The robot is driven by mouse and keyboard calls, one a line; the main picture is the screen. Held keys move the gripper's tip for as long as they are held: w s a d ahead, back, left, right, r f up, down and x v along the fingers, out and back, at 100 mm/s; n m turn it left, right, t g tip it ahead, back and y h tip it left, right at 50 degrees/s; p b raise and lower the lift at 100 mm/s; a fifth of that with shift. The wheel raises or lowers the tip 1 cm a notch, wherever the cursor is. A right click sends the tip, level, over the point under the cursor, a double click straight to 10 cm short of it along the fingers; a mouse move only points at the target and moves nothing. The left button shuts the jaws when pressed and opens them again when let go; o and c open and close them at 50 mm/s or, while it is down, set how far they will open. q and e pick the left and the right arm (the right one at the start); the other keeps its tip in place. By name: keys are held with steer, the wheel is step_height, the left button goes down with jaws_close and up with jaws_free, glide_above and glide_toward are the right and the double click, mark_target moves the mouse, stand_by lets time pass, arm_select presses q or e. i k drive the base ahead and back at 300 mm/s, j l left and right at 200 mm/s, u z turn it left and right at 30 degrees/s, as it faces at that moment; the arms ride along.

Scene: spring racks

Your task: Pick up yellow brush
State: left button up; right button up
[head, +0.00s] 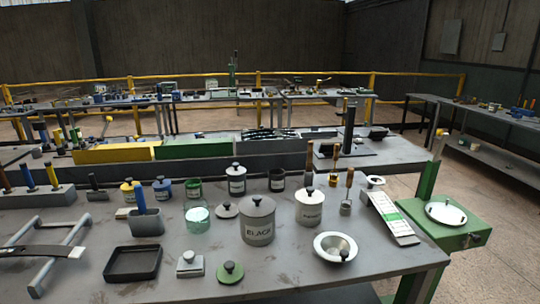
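A yellow-handled tool (52,175), which looks like the yellow brush, stands upright in a grey block rack (45,198) at the left of the near table. A blue-handled one (27,176) and a brown-handled one (5,180) stand to its left in the same rack. Its lower end is hidden in the rack, so I cannot see bristles. Neither of my grippers shows in the head view.
A green stand (452,228) is at the right.

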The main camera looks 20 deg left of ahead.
mark_target(48, 164)
steer(key=u, duration=2.15)
